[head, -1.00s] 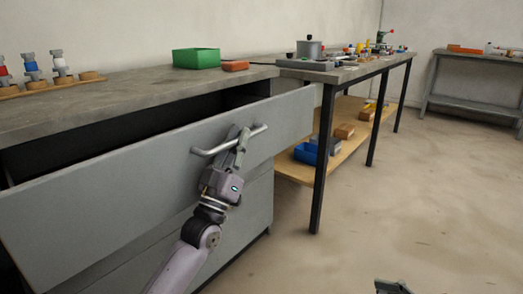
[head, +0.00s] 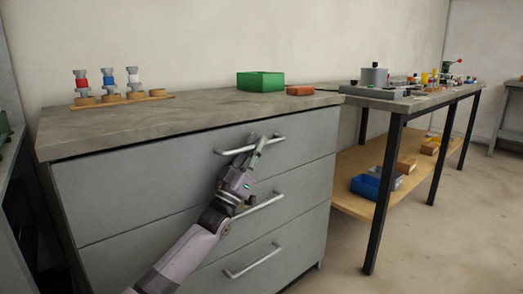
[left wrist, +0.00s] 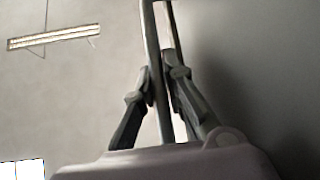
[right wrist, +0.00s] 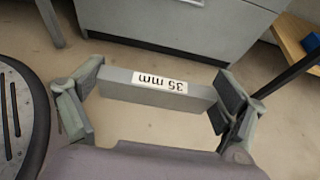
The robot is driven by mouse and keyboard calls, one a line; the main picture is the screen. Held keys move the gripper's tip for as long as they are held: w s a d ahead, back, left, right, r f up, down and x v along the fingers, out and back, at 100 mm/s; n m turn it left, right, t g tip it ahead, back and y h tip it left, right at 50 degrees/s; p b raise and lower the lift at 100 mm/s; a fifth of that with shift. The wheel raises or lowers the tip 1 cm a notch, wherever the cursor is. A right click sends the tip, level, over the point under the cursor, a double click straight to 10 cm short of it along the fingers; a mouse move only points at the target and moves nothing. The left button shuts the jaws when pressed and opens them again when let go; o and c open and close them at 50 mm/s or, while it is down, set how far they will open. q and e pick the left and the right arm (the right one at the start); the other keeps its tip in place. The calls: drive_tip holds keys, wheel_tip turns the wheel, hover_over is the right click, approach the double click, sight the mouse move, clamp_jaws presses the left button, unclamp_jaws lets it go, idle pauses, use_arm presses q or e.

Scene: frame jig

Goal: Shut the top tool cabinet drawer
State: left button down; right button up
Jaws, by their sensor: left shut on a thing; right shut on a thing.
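The tool cabinet (head: 130,264) is grey, with three drawers under a worn worktop. Its top drawer (head: 130,185) looks flush with the cabinet front. My left gripper (head: 258,143) is at the top drawer's bar handle (head: 230,152). In the left wrist view its fingers (left wrist: 160,85) are closed around the handle bar (left wrist: 152,50). My right gripper (right wrist: 155,88) is shut on a grey block labelled "35 mm" (right wrist: 120,86), held across its fingers above the floor. The right gripper is out of the head view.
On the worktop are a green bin (head: 260,81), a red-brown block (head: 300,90) and a wooden rack (head: 120,99) with coloured pieces. A workbench (head: 400,102) with a lower shelf stands to the right. The floor in front is clear.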

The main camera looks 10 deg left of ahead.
use_arm(q)
drive_tip(key=shift+w+a, duration=0.1)
drive_tip(key=shift+a, duration=0.15)
drive_tip(key=c, duration=1.9)
unclamp_jaws()
